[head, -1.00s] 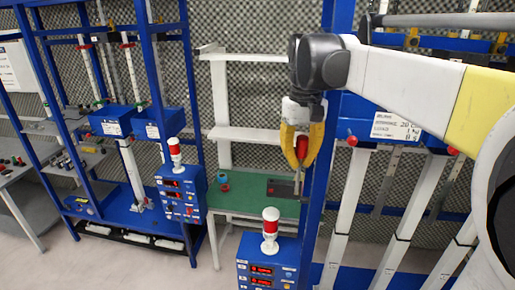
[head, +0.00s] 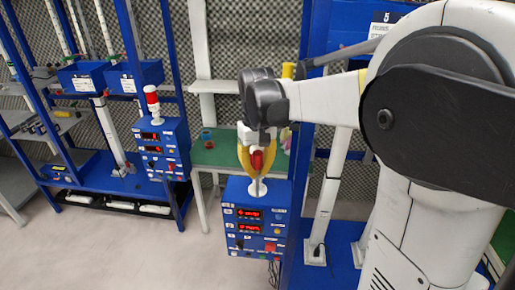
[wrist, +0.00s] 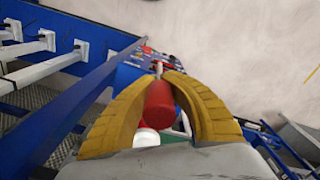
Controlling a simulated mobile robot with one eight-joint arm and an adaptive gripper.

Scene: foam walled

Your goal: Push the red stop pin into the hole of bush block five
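My gripper (head: 258,168) has its yellow fingers closed around the red stop pin (head: 257,161). In the wrist view the pin's red grip (wrist: 159,105) sits between the fingers, with a thin grey shank beyond it. In the head view the gripper hangs in front of a blue control box, overlapping its signal lamp. A blue block with a white label (head: 390,17) is at the top right; the label seems to carry a 5, but my arm cuts across it. I cannot make out the hole of bush block five.
The blue control box (head: 252,222) with red displays stands below the gripper. A blue upright (head: 305,170) is just right of it. A green bench top (head: 213,152) lies behind. Another control box (head: 163,148) and blue rack are at left. Pale floor (head: 120,250) is clear at lower left.

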